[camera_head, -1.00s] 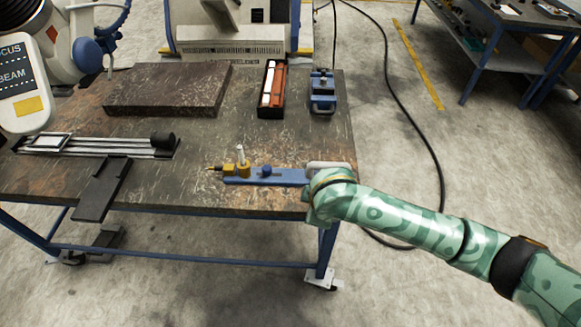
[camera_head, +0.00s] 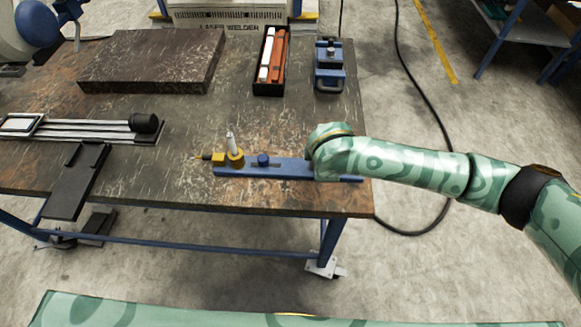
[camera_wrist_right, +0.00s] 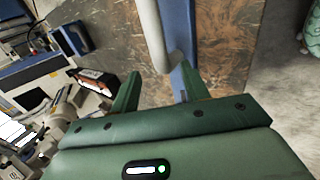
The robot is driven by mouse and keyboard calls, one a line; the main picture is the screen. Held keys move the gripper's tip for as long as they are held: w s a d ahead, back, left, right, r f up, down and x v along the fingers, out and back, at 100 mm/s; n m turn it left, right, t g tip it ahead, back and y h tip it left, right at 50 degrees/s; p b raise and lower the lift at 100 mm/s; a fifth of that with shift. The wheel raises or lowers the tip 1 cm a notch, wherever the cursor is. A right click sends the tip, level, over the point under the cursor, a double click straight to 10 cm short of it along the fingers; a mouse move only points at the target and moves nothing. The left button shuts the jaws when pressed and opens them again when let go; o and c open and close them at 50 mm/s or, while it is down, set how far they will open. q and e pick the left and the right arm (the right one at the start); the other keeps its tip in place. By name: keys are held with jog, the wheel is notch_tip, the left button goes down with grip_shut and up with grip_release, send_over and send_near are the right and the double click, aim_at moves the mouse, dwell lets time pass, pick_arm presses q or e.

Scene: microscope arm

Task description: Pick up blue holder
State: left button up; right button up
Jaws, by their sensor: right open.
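The blue holder (camera_head: 285,168) is a long flat blue bar lying near the table's front right edge. It carries a yellow fitting with an upright pale pin at its left end and a small blue knob near its middle. My right arm's end covers part of its right half in the head view. In the right wrist view the blue bar (camera_wrist_right: 178,25) and a pale rounded handle (camera_wrist_right: 149,35) lie just past my right gripper (camera_wrist_right: 155,80). Its fingers are open, with the handle's lower end close to the gap; contact cannot be told. My left gripper is not in view.
The table (camera_head: 180,185) also bears a dark stone slab (camera_head: 150,60), a black box with red and white pieces (camera_head: 270,62), a blue vise-like device (camera_head: 329,65) and a metal rail (camera_head: 85,127). A dark flat plate (camera_head: 75,182) overhangs the front edge.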

jog(key=shift+w+f, duration=0.35)
jog(key=shift+f, duration=0.25)
jog(key=b+x, duration=0.2)
jog(key=x, duration=0.1)
jog(key=b+x, duration=0.1)
jog(key=x, duration=0.1)
jog(key=shift+d+f+b, duration=0.1)
jog(key=shift+d+b, duration=0.2)
jog(key=shift+b, duration=0.05)
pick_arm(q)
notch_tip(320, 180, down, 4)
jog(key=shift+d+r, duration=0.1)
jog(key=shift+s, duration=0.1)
pick_arm(e)
jog(key=shift+s, duration=0.1)
grip_shut()
jog(key=shift+r, duration=0.2)
